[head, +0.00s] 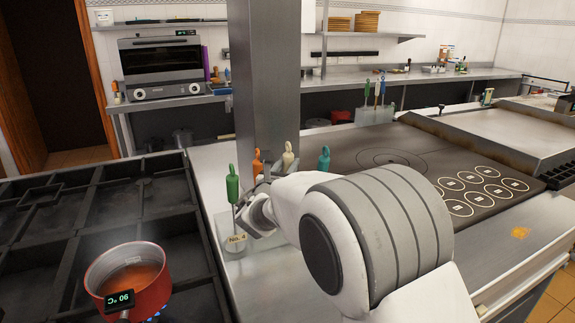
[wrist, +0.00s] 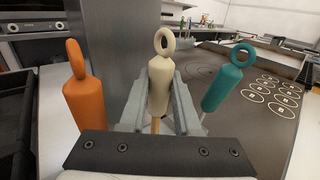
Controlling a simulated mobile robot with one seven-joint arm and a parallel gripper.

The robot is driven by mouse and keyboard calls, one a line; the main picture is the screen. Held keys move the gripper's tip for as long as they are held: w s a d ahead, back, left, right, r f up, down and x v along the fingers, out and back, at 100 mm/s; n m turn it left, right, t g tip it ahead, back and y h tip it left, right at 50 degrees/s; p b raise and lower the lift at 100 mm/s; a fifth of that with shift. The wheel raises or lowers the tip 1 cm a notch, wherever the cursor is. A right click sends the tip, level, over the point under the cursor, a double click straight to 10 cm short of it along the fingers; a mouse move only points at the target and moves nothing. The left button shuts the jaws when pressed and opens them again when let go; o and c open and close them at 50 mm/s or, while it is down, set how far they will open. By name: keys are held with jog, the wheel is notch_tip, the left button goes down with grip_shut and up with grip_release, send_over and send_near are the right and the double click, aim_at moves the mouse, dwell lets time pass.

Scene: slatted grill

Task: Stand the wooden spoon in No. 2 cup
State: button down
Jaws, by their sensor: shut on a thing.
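My gripper (wrist: 159,97) is shut on the cream handle of an upright utensil (wrist: 159,75). A bit of wood-coloured shaft shows below this handle; its lower end is hidden, so I cannot see whether it is a spoon. In the head view the cream handle (head: 288,160) stands behind my wrist. An orange-handled utensil (wrist: 85,92) is to its left and a teal-handled one (wrist: 225,82) to its right. A green-handled utensil (head: 233,187) stands in a clear cup labelled No. 4 (head: 237,239). I cannot make out a No. 2 label.
A red pot (head: 128,278) reading 90 °C sits on the stove at lower left. A steel pillar (head: 264,80) rises behind the utensils. A dark cooktop (head: 400,155) lies to the right. More utensils stand in a clear holder (head: 374,114) farther back.

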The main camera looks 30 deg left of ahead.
jog(key=shift+f+b, duration=0.3)
jog(key=shift+f, duration=0.05)
jog(key=c, duration=0.5)
grip_release()
jog(key=shift+c, duration=0.2)
jog(key=v, duration=1.7)
jog(key=shift+s, duration=0.2)
jog(key=shift+r, duration=0.1)
